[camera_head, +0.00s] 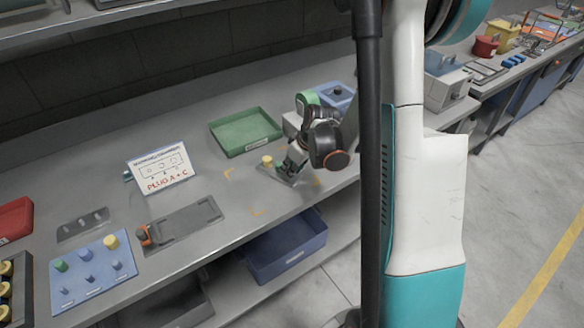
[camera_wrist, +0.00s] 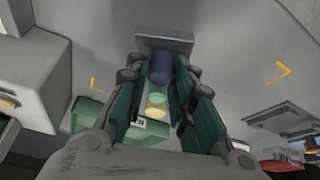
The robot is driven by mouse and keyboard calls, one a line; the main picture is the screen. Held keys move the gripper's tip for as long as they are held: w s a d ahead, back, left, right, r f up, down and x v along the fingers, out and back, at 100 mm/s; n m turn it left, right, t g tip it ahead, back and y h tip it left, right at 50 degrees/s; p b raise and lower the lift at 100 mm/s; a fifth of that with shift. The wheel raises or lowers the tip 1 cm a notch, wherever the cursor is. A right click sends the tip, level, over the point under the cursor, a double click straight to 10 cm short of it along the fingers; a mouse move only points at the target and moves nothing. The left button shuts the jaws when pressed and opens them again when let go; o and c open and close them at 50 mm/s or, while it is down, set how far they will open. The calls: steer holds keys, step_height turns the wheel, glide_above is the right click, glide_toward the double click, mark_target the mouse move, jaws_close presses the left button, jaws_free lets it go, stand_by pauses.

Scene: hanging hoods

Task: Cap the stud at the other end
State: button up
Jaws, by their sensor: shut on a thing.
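My gripper (camera_head: 294,168) is over a small grey plate (camera_head: 278,174) on the bench. In the wrist view its fingertips (camera_wrist: 160,72) are shut on a dark blue cylindrical cap (camera_wrist: 160,66), held over or at the plate's front end (camera_wrist: 165,38); I cannot tell whether it touches a stud. A yellow cap (camera_head: 267,162) stands upright at the plate's other end. It also shows between the fingers in the wrist view (camera_wrist: 155,113), with a pale green round shape beside it. A sign (camera_head: 160,168) reads "PLUG A + C".
A green tray (camera_head: 245,133) stands behind the plate, and a blue bin (camera_head: 285,250) sits on the shelf below.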

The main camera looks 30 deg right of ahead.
steer(key=shift+f, duration=0.1)
steer(key=o, duration=0.8)
steer(key=v, duration=1.2)
steer(key=shift+d, duration=0.1)
